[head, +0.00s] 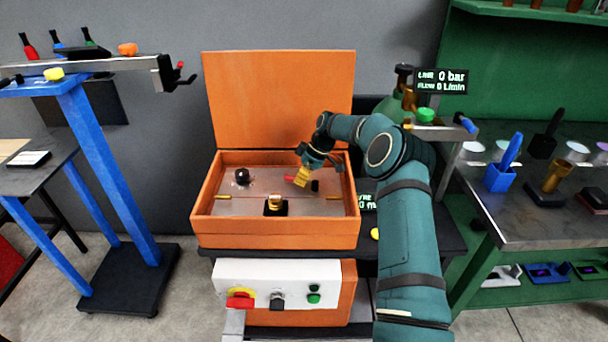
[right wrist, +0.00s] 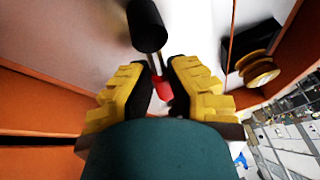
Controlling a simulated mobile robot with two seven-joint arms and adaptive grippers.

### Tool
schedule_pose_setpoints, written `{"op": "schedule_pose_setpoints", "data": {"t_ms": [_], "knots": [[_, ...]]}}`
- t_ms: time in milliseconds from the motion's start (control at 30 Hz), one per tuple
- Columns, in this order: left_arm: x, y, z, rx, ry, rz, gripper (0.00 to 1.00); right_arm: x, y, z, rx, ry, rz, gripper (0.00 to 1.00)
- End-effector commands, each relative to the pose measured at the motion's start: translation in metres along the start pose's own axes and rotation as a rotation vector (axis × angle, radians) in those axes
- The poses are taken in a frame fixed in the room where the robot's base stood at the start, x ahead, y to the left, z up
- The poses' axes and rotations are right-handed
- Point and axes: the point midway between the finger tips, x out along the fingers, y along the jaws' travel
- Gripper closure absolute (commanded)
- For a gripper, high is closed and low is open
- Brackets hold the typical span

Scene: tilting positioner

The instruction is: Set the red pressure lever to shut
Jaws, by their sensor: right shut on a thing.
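My right gripper (head: 302,178) reaches down into the open orange box at its right side. The red lever (right wrist: 163,88) lies between its yellow-and-black fingers in the right wrist view, and the gripper is shut on it. A thin metal stem runs from the red part towards a black cylinder (right wrist: 147,25). In the head view a small red part (head: 289,179) shows just left of the fingers; the rest is hidden by the gripper. A display (head: 442,81) reads line 0 bar and flow 0 L/min. My left gripper is not in view.
The orange box (head: 275,234) has its lid raised behind. Inside are a black knob (head: 242,176) and a brass part on a black block (head: 275,206). A white control panel (head: 277,285) is below. A blue stand (head: 105,165) is left; a grey bench (head: 540,225) is right.

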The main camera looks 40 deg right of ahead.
Motion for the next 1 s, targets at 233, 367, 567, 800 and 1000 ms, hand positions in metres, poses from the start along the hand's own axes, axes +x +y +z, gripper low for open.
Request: {"op": "schedule_pose_setpoints", "data": {"t_ms": [233, 367, 567, 800, 1000], "knots": [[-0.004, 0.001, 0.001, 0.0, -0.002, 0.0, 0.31, 0.005, -0.009, 0.002, -0.146, -0.035, -0.07, 1.0], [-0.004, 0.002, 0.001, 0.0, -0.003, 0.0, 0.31, 0.006, -0.011, 0.002, -0.197, -0.046, -0.093, 1.0], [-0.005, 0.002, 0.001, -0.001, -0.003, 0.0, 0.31, 0.007, -0.013, 0.003, -0.24, -0.056, -0.111, 1.0], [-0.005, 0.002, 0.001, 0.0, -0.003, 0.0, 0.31, 0.008, -0.014, 0.004, -0.254, -0.059, -0.118, 1.0], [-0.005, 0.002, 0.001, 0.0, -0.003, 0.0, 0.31, 0.008, -0.014, 0.004, -0.253, -0.06, -0.119, 1.0]]}}
